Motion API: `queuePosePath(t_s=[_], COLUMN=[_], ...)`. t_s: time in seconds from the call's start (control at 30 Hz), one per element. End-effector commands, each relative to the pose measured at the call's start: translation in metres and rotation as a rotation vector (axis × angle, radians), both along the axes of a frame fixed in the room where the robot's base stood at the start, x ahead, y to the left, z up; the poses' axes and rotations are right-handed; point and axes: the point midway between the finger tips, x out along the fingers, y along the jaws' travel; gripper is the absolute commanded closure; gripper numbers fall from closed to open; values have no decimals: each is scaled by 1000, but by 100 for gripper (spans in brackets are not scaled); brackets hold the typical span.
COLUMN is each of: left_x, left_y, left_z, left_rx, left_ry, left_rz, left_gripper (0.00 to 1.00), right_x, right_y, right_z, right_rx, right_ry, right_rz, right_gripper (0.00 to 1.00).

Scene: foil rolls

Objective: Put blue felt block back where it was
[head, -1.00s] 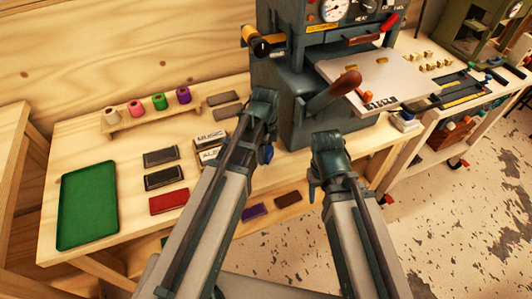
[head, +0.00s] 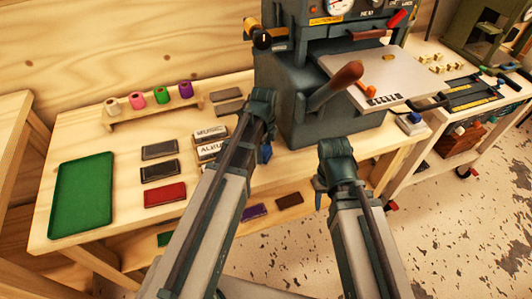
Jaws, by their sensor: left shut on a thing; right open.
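The blue felt block (head: 265,153) shows as a small blue patch just right of my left forearm, over the workbench in front of the press. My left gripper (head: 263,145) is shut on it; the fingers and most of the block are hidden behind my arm. I cannot tell whether the block touches the bench. My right gripper (head: 321,197) is open and empty, off the bench's front edge, to the right of the left one.
The bench carries a green tray (head: 82,203), dark blocks (head: 160,171), a red block (head: 165,194), white lettered boxes (head: 211,135) and a rack of foil rolls (head: 150,108). The press (head: 290,85) stands behind. Purple (head: 254,211) and brown (head: 289,200) blocks sit on a lower shelf.

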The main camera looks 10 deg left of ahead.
Motion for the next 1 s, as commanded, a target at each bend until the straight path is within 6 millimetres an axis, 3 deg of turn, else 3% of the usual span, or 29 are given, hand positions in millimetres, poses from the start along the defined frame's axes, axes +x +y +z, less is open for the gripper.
queuePosePath(t_s=[0.17,0.2,0.33,0.73,1.0], left_x=[0,0,0,0,0], left_y=[0,0,0,0,0], left_z=[-5,-3,-3,0,21], left_rx=[0,0,0,0,0], left_ry=[0,0,0,0,0], left_rz=[0,0,0,0,0], left_gripper=[100,26,3,2,2], right_x=[0,0,0,0,0], right_y=[0,0,0,0,0], right_z=[-5,-3,-3,0,21], right_rx=[0,0,0,0,0], right_ry=[0,0,0,0,0], right_rz=[0,0,0,0,0], right_gripper=[50,50,50,50,50])
